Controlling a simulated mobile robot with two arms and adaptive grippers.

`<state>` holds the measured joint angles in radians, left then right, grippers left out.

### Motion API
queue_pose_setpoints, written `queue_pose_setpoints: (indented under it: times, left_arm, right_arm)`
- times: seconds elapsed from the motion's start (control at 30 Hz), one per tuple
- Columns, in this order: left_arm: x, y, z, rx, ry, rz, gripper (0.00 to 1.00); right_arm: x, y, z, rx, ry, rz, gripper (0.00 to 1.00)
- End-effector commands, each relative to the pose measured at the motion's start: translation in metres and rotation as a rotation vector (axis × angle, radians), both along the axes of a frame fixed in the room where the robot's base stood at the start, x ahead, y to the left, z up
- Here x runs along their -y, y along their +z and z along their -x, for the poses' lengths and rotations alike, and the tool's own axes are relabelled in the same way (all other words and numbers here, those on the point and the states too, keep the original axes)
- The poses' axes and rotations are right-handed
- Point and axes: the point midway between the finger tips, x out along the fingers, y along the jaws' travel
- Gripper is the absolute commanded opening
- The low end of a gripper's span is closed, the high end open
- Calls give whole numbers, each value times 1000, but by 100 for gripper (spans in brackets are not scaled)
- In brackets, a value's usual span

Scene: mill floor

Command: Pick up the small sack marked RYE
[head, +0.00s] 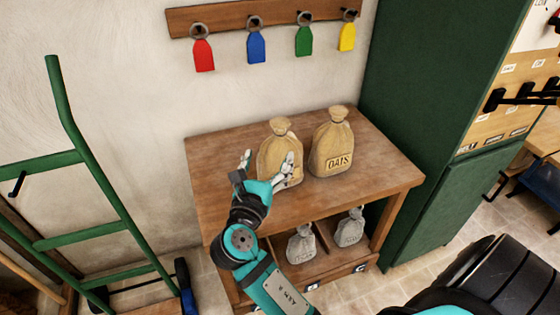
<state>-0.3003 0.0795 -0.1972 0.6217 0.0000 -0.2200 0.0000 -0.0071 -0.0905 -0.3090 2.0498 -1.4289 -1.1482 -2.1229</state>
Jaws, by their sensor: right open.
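A tan tied sack (279,140) stands upright on the wooden table's top. Its label is mostly covered by my gripper's finger, so I cannot read it. A second tan sack (331,143), marked OATS, stands just to its right. My right gripper (267,164) is open in front of the left sack, one finger beside its left side and the other across its front right. I cannot tell whether the fingers touch it. Two smaller grey sacks (301,244) (349,227) stand on the lower shelf; their markings are too small to read. My left gripper is out of view.
The wooden table (384,171) has bare top to the right of the sacks. A green cabinet (421,110) stands close on the right. A green hand truck (92,185) leans at left. Coloured tags hang on a wall rack (230,17) above.

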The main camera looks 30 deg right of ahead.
Motion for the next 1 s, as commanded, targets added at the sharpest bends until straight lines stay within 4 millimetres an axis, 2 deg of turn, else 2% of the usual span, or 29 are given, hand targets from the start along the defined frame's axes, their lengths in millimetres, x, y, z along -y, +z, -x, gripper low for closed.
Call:
queue_pose_setpoints:
  times: [0.2,0.4,0.63,0.83,1.0]
  left_arm:
    - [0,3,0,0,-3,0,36]
    - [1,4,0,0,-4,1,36]
    - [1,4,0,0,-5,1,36]
    - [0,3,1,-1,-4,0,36]
    - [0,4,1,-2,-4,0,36]
  right_arm:
    - [37,1,-34,1,-2,1,75]
    - [62,0,-58,1,-1,-1,75]
    - [73,-1,-69,1,0,-4,75]
    - [90,-4,-94,0,-1,-4,75]
    - [103,-4,-105,1,1,-4,75]
